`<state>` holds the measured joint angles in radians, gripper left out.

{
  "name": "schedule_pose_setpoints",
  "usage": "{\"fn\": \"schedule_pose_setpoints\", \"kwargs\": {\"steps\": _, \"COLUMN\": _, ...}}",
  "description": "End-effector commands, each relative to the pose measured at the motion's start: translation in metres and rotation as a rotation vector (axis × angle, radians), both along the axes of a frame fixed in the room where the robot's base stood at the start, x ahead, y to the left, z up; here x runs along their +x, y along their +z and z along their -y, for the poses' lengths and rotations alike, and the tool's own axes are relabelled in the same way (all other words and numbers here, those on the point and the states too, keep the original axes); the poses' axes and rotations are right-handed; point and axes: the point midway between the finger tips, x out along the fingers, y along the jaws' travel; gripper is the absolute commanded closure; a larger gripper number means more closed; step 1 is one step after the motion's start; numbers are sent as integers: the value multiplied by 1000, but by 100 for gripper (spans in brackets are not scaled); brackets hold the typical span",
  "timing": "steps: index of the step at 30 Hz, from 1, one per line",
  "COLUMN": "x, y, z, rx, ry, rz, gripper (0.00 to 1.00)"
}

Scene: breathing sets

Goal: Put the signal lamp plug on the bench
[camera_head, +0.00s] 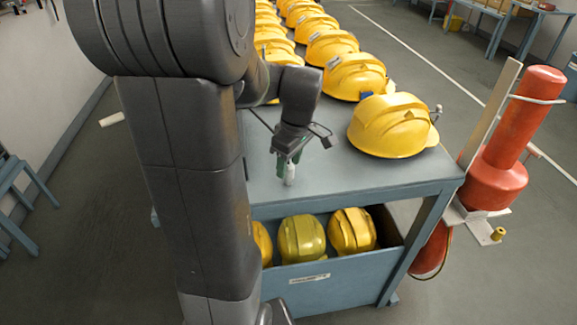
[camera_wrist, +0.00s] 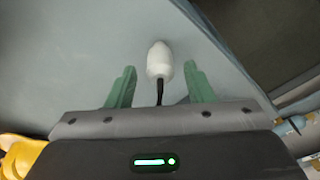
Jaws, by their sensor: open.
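The signal lamp plug appears to be the small white rounded piece with a dark stem (camera_wrist: 159,60) in the wrist view. It lies between and just beyond my gripper's two green fingers (camera_wrist: 161,88), with a gap on both sides. In the head view the white plug (camera_head: 290,174) shows just below my gripper (camera_head: 286,160), over the front part of the blue-grey bench (camera_head: 330,185). My gripper is open and points down at the bench top. I cannot tell for sure whether the plug touches the bench.
Yellow helmets (camera_head: 392,125) stand in rows along the bench, the nearest right of my gripper. A lower bin (camera_head: 330,285) holds more helmets. Red cylinders (camera_head: 497,165) stand at the bench's right. The bench front around my gripper is mostly clear.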

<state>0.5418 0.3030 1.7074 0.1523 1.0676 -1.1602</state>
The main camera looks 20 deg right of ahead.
Motion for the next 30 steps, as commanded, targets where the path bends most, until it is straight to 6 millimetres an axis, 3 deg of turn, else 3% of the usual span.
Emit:
{"fn": "schedule_pose_setpoints", "kwargs": {"steps": 6, "x": -6, "y": 50, "z": 4, "rx": -4, "ry": -1, "rz": 6, "gripper": 52}}
{"fn": "schedule_pose_setpoints", "kwargs": {"steps": 13, "x": -11, "y": 88, "z": 8, "rx": -2, "ry": -1, "rz": 4, "gripper": 52}}
{"fn": "schedule_pose_setpoints", "kwargs": {"steps": 19, "x": -13, "y": 100, "z": 8, "rx": -1, "ry": 0, "rz": 2, "gripper": 52}}
{"fn": "schedule_pose_setpoints", "kwargs": {"steps": 30, "x": -13, "y": 98, "z": 8, "rx": 0, "ry": 0, "rz": 0, "gripper": 52}}
